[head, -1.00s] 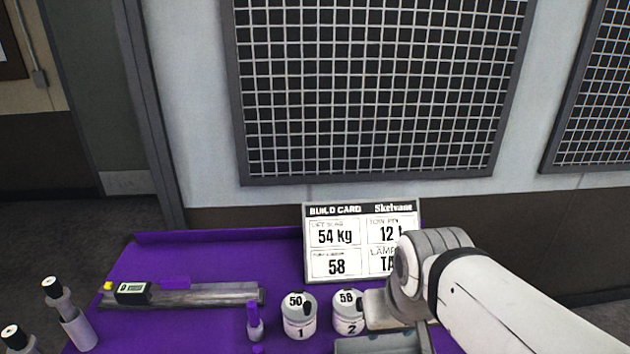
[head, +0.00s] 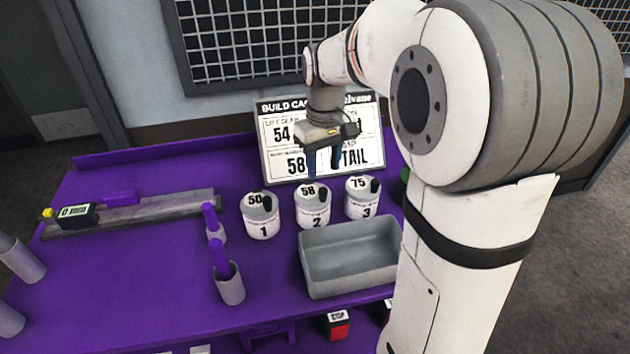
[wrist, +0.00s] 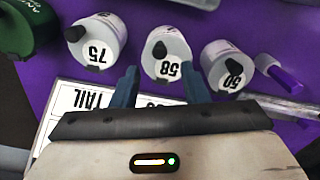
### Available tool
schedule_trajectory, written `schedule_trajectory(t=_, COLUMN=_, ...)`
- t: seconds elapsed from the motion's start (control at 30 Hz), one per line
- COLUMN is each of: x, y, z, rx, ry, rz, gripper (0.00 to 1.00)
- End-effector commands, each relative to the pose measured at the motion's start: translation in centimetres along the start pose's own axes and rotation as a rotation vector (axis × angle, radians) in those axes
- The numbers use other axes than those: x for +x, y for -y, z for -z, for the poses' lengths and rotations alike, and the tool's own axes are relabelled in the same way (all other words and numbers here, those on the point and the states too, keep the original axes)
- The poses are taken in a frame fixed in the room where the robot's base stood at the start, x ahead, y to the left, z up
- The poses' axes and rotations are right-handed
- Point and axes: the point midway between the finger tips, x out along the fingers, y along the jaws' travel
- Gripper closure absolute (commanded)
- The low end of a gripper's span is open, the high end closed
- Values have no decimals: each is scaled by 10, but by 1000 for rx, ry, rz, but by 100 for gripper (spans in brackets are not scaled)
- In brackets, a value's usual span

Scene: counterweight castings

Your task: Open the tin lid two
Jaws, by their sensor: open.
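Tin two (head: 312,211) is a white tin marked 58 and 2, standing upright on the purple bench between tin one (head: 261,218), marked 50, and tin three (head: 361,201), marked 75. Its lid (head: 311,191) with a dark knob is on. My gripper (head: 322,168) is open and empty, pointing down above and behind tin two, in front of the build card. In the wrist view, the lid of tin two (wrist: 168,66) shows just beyond and between the two blue fingers (wrist: 160,88), apart from them.
The build card (head: 277,163) stands behind the tins. A grey tray (head: 350,262) sits in front of tins two and three. Purple-handled tools in holders (head: 230,287) stand front left, and a grey rail (head: 150,216) lies at left.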

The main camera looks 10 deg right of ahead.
Motion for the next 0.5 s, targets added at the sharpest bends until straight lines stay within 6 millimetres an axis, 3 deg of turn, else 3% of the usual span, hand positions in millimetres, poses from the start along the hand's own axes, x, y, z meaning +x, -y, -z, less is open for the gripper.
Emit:
schedule_trajectory(t=0.17, x=14, y=-1, z=3, rx=-5, ry=6, rz=2, gripper=59)
schedule_trajectory(t=0.5, x=67, y=-1, z=2, rx=-4, ry=7, rz=2, gripper=59)
